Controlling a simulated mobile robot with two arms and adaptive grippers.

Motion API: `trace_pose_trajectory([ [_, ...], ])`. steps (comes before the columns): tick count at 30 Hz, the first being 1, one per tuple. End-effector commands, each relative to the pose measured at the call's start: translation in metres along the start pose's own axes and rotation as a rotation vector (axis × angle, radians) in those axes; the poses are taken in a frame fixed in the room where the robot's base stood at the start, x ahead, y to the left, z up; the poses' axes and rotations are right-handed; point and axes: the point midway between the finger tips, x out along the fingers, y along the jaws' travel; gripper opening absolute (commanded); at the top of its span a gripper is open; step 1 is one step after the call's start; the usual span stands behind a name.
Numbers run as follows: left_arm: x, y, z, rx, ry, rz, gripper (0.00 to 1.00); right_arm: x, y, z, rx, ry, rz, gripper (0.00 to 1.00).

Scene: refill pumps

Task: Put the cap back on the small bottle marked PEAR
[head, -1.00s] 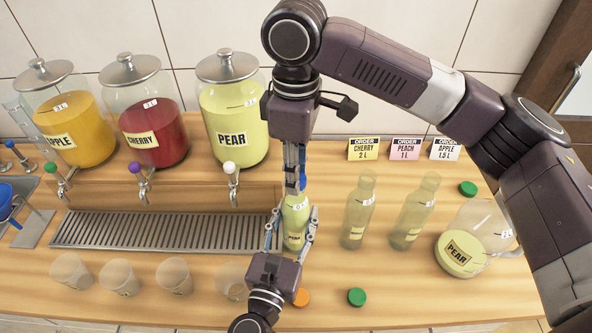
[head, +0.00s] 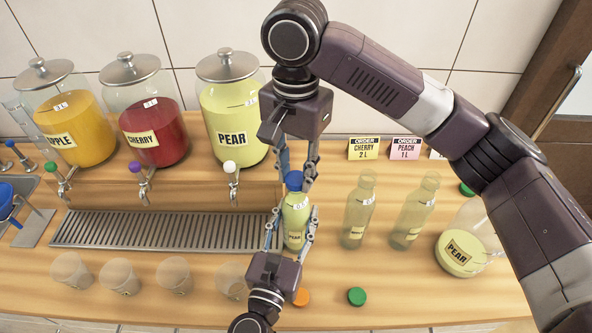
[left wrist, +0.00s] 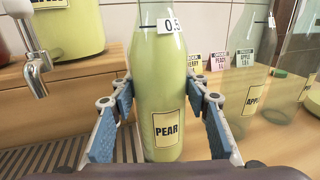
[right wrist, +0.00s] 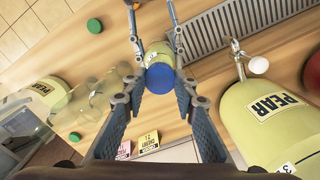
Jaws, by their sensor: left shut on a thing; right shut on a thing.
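The small PEAR bottle (head: 296,226) stands upright on the counter, filled with pale green liquid. It also fills the middle of the left wrist view (left wrist: 162,95), where its label shows and its top is out of frame. My left gripper (head: 295,215) is shut on its body from the front. The blue cap (head: 294,180) is at the bottle's mouth; whether it is fully seated I cannot tell. My right gripper (head: 295,174) points down from above, shut on the cap, with a finger on either side. The cap shows between these fingers in the right wrist view (right wrist: 160,78).
An orange cap (head: 301,297) and a green cap (head: 356,296) lie in front. Cups (head: 121,278), a drip grate (head: 160,231) and dispensers (head: 235,110) are left.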

Motion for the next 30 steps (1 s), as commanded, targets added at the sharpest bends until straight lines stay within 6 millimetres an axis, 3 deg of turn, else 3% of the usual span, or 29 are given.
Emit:
trace_pose_trajectory([
  [1, 0.000, 0.000, 0.001, 0.001, -0.001, -0.001, 0.00, 0.000, 0.000, -0.002, 0.063, 0.003, -0.002, 0.00],
  [5, 0.000, 0.000, 0.001, 0.001, -0.001, -0.001, 0.00, 0.000, 0.000, -0.002, 0.050, 0.003, -0.002, 0.00],
  [6, 0.000, 0.000, 0.001, 0.001, -0.001, -0.001, 0.00, 0.000, 0.000, -0.002, 0.049, 0.003, -0.002, 0.28],
  [10, 0.000, 0.000, 0.001, 0.000, -0.001, -0.001, 0.00, 0.000, 0.000, -0.001, 0.048, 0.003, -0.001, 0.43],
  [19, 0.000, 0.000, 0.000, 0.000, -0.001, 0.000, 0.00, -0.002, 0.000, -0.001, 0.045, 0.002, -0.001, 0.44],
  [30, 0.000, 0.000, 0.000, 0.000, 0.000, 0.000, 0.00, -0.043, 0.000, -0.001, 0.045, 0.002, 0.000, 0.44],
])
